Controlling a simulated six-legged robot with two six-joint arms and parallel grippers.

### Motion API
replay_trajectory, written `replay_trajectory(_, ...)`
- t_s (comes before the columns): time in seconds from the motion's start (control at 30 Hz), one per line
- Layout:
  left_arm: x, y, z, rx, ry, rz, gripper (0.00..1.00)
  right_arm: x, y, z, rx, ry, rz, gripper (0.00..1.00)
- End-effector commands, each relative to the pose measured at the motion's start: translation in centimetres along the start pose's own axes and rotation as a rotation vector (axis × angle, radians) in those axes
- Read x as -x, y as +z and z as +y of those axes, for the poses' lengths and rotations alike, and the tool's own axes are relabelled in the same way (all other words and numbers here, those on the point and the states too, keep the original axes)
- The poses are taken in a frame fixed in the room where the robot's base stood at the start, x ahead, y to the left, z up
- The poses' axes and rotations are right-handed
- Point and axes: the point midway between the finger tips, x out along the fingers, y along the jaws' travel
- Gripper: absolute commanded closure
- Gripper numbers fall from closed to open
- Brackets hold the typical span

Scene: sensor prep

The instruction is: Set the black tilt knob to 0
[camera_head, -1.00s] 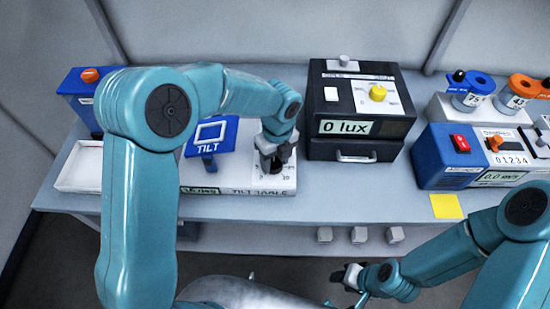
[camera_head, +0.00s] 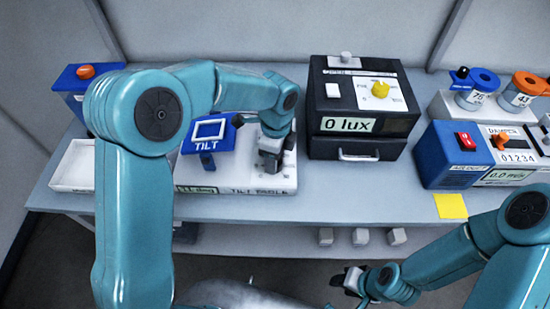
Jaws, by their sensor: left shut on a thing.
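The tilt table is a white base (camera_head: 232,181) on the bench with a blue plate marked TILT (camera_head: 208,133) at its left. A small green readout (camera_head: 196,190) is on its front edge, too small to read. My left gripper (camera_head: 271,160) points down over the right part of the base, where the dial is, and is shut. The black tilt knob is hidden behind its fingers, at the place they close on. My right gripper (camera_head: 348,281) is low in front of the bench, away from the table; I cannot tell whether it is open.
A black box reading 0 lux (camera_head: 360,110) stands close to the right of the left gripper. A white tray (camera_head: 75,168) and a blue box with an orange knob (camera_head: 80,88) are at the left. A yellow note (camera_head: 451,206) lies near the front edge.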

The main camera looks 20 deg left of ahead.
Motion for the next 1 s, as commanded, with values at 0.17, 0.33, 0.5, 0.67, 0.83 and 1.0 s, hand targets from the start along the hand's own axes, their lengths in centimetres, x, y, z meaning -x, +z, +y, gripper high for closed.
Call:
replay_trajectory(0.17,-0.1,0.1,-0.1,0.168,-0.002,0.011,0.81,-0.8,0.0,0.3,0.000,0.000,0.000,0.57)
replay_trajectory(0.33,-0.1,0.1,-0.1,0.328,-0.003,0.021,0.81,-1.3,0.0,0.5,0.000,0.000,0.000,0.57)
replay_trajectory(0.5,-0.1,0.1,-0.1,0.490,-0.003,0.031,0.81,-1.9,0.0,0.7,0.000,0.000,0.000,0.57)
replay_trajectory(0.67,0.0,0.2,-0.1,0.642,-0.002,0.041,0.81,-2.4,-0.1,0.9,0.000,0.000,0.000,0.57)
replay_trajectory(0.83,0.0,0.2,-0.2,0.802,-0.003,0.051,0.81,-3.0,-0.1,1.1,0.000,0.000,0.000,0.57)
replay_trajectory(1.0,0.0,0.3,-0.2,0.963,-0.004,0.061,0.81,-3.5,-0.1,1.3,0.000,0.000,0.000,0.57)
